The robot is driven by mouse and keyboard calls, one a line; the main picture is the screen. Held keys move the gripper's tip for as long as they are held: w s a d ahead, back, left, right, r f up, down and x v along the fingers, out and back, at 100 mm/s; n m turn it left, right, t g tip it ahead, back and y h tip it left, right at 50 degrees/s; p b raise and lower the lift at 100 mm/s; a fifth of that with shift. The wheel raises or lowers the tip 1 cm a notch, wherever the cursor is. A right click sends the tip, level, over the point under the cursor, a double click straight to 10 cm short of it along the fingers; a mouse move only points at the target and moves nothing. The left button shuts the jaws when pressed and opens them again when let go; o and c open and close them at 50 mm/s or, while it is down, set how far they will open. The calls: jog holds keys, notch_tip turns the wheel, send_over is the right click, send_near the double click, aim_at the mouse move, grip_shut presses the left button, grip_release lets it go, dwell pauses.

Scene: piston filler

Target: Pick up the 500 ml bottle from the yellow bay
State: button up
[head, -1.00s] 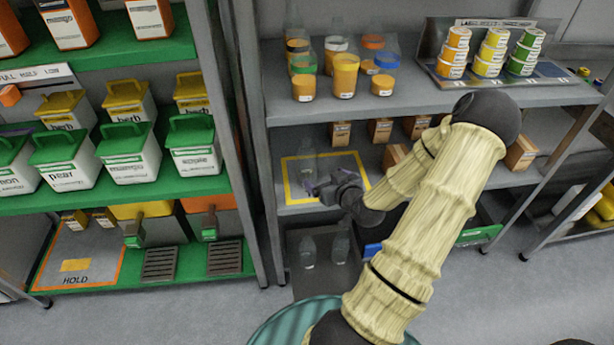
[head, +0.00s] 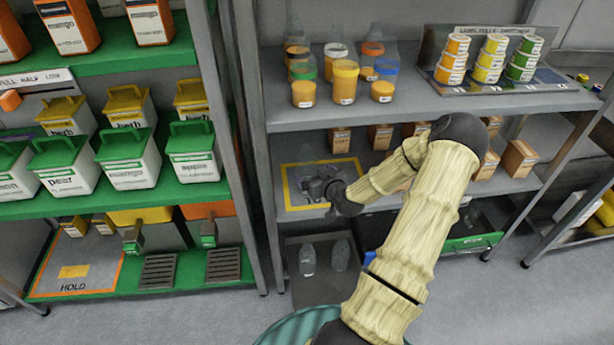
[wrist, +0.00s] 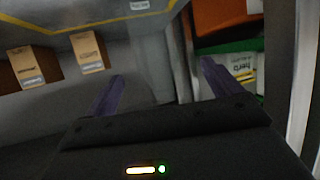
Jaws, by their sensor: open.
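The yellow bay (head: 292,204) is a yellow outline on the middle shelf of the grey rack in the head view. My gripper (head: 312,188) is over this bay. In the wrist view its two purple fingers stand wide apart, with my gripper (wrist: 160,88) open. I cannot make out a clear bottle between the fingers. The 500 ml bottle is transparent and hard to tell from the grey shelf and my gripper, so I cannot tell if the fingers are around it.
Cardboard boxes (head: 340,140) stand behind and right of the bay. Two clear bottles (head: 307,259) stand below on a dark surface. Filled jars (head: 345,80) stand on the shelf above. A rack post (head: 250,150) is close on the left.

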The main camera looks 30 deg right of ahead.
aim_at(309, 170)
jog(key=x, duration=0.3)
jog(key=shift+w, duration=0.15)
jog(key=shift+w, duration=0.1)
jog(key=x, duration=0.5)
jog(key=shift+d+r, duration=0.1)
jog(key=shift+d, duration=0.3)
jog(key=c, duration=1.1)
